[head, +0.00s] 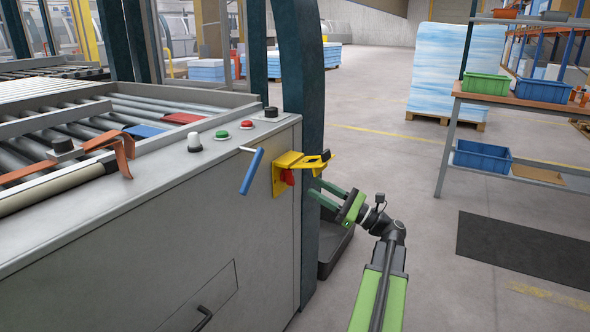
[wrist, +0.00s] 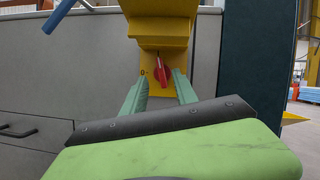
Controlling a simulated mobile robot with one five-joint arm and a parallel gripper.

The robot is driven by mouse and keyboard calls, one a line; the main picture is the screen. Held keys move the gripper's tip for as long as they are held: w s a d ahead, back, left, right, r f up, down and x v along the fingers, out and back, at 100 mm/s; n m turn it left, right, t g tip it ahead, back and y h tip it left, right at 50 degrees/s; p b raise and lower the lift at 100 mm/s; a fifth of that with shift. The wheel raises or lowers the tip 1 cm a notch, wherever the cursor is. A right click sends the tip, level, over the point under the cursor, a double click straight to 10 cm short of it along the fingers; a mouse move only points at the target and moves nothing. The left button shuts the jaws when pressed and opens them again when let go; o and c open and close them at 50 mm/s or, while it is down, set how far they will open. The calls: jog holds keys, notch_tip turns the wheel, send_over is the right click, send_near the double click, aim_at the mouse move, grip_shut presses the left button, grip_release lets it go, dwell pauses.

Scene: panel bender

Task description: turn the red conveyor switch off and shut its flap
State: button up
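The red conveyor switch (head: 288,177) sits on a yellow plate on the grey machine side, below the raised yellow flap (head: 303,160). The flap sticks out from the panel and is open. In the wrist view the red switch (wrist: 162,72) stands close to upright, slightly tilted, with a small mark like a 0 to its left. The flap (wrist: 160,28) hangs above it. My gripper (head: 313,188) is open in front of the panel, to the right of the switch in the head view. In the wrist view its green fingers (wrist: 160,82) are spread either side below the switch; contact cannot be told.
A blue-handled lever (head: 252,171) projects left of the flap. Red and green buttons (head: 222,134) are on the machine top. A dark teal post (head: 305,90) rises beside the panel's right edge. A dark bin (head: 336,252) stands below.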

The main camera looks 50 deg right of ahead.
aim_at(293, 174)
jog(key=p+x, duration=0.2)
jog(key=x, duration=0.7)
jog(key=shift+a+p, duration=0.1)
jog(key=shift+p, duration=0.25)
grip_shut()
